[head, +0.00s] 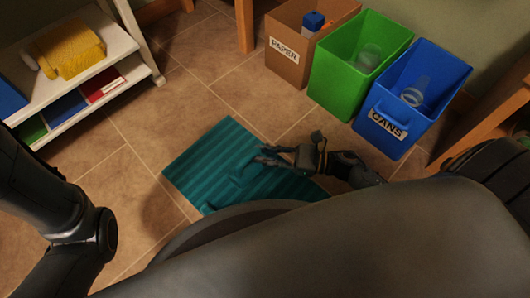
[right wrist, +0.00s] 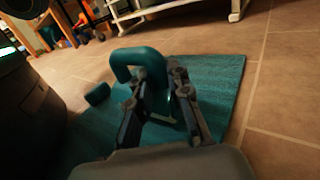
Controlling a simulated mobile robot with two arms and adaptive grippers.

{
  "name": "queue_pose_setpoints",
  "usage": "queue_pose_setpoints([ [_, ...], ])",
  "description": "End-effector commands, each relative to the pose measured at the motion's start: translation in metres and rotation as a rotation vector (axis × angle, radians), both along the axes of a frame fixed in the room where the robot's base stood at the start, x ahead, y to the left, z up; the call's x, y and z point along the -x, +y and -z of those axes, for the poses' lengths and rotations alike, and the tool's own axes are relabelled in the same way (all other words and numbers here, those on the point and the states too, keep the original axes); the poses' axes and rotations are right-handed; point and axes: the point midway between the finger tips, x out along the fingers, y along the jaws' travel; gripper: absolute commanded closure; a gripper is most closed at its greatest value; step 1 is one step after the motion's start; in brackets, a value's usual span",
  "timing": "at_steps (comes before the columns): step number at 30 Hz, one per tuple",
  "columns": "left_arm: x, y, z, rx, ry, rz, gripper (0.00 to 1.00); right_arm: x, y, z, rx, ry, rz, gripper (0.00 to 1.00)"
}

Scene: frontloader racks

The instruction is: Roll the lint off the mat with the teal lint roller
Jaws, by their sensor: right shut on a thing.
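The teal striped mat (head: 215,150) lies flat on the tiled floor, partly covered by my body in the head view. It also fills the middle of the right wrist view (right wrist: 215,85). My right gripper (head: 266,156) is low over the mat. In the right wrist view its fingers (right wrist: 160,85) are shut on the teal lint roller (right wrist: 140,57), whose curved handle rises between them. A teal cylinder (right wrist: 98,94), seemingly the roller's end, shows left of the fingers. Roller and mat blend in the head view; I cannot tell whether they touch. No lint is distinguishable. My left gripper is out of view.
A cardboard PAPER bin (head: 287,62), a green bin (head: 333,78) and a blue CANS bin (head: 381,138) stand beyond the mat. A white shelf (head: 110,52) with a yellow item (head: 75,48) is at upper left. The floor (head: 165,105) between shelf and mat is clear.

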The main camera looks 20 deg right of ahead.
Motion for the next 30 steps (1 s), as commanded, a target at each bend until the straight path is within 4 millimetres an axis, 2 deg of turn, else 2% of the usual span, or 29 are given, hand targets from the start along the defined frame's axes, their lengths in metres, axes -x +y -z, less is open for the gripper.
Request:
queue_pose_setpoints([
  [1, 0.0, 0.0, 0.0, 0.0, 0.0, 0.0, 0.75, 0.0, 0.0, -0.001, -0.001, -0.001, 0.0, 0.94],
  [2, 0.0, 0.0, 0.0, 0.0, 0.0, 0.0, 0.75, 0.0, 0.0, -0.001, -0.002, -0.001, 0.0, 1.0],
  [13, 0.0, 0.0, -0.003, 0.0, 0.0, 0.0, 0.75, 0.0, 0.0, -0.005, -0.002, -0.002, 0.0, 1.0],
  [30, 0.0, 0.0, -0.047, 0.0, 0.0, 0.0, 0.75, 0.0, 0.0, -0.057, -0.001, -0.002, 0.0, 1.0],
])
